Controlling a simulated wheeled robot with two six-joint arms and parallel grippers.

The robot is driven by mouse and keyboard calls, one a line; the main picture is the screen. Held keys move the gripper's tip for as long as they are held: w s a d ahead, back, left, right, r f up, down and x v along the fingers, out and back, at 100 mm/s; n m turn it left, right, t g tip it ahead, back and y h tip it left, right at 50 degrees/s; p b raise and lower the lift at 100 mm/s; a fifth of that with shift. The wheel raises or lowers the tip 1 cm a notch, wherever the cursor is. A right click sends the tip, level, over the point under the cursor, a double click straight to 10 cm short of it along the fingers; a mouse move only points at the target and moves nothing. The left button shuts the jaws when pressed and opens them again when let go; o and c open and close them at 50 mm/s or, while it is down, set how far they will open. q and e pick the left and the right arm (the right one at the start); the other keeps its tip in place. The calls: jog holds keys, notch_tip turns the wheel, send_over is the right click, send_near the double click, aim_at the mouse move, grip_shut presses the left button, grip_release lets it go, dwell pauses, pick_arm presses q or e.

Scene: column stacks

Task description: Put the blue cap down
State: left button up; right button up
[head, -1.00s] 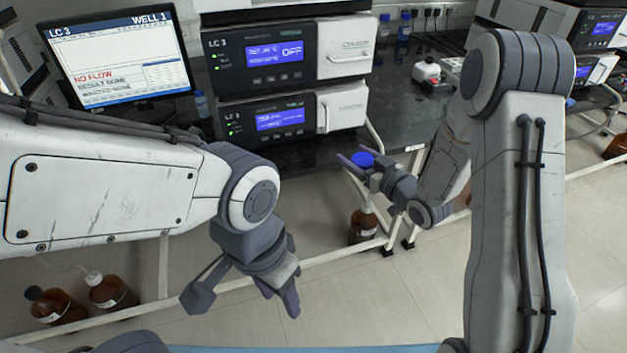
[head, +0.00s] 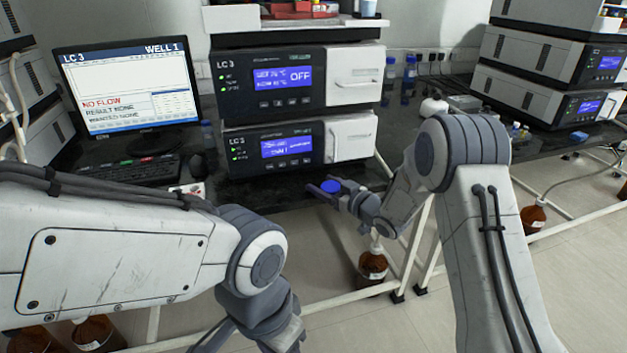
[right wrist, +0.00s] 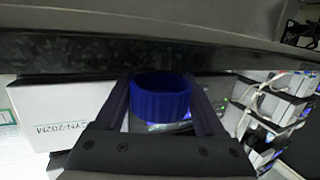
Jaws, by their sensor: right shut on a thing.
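The blue cap (head: 331,187) is a short, round, ridged cylinder. My right gripper (head: 330,188) is shut on it, with a finger on either side. In the right wrist view the cap (right wrist: 162,98) sits between the two dark fingers, near the dark bench edge (right wrist: 60,52). In the head view it appears in front of the lower LC 3 unit, near the front edge of the bench (head: 265,193); its height above the top is unclear. My left gripper (head: 255,335) hangs at the bottom, fingers spread, tips cut off by the frame, nothing seen in it.
The stacked LC 3 units (head: 300,85) stand behind the cap. A monitor (head: 130,85), keyboard (head: 125,170) and mouse (head: 197,163) are to the left. A white-capped container (head: 433,107) stands to the right. Brown bottles (head: 373,265) are below the bench. A narrow bench strip before the units is bare.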

jog(key=x, duration=0.5)
jog(key=shift+w+a+r, duration=0.1)
jog(key=shift+w+r, duration=0.05)
jog(key=shift+r, duration=0.25)
jog(key=shift+f, duration=0.3)
jog(key=shift+f+b, duration=0.1)
jog(key=shift+b, duration=0.2)
